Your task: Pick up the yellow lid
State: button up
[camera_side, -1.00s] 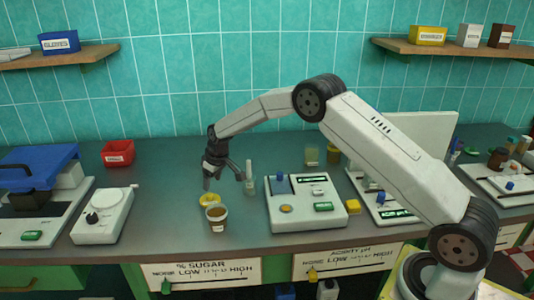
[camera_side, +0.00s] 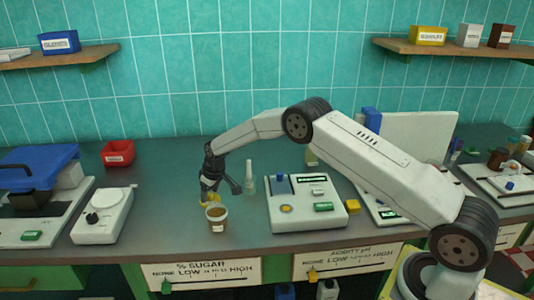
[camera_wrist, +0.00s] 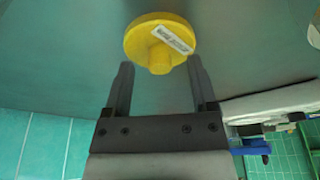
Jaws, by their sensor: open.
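The yellow lid (camera_wrist: 160,33) is a round disc with a knob and a white label. In the wrist view it lies on the grey counter, just beyond and between my fingertips. My gripper (camera_wrist: 159,72) is open there, with one finger on each side of the knob and a gap to each. In the side view my gripper (camera_side: 212,189) is low over the counter and hides part of the yellow lid (camera_side: 206,199). A small cup (camera_side: 217,217) with a labelled front and brown contents stands just in front of the lid.
A clear bottle (camera_side: 249,178) stands close to the right of my gripper. A white device (camera_side: 307,203) with a green label is further right. A white scale-like device (camera_side: 103,215) and a red bin (camera_side: 117,153) are to the left. The counter between the scale and the cup is clear.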

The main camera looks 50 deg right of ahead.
jog(key=shift+w+f, duration=0.1)
jog(key=shift+f, duration=0.25)
dwell(0.3)
grip_shut()
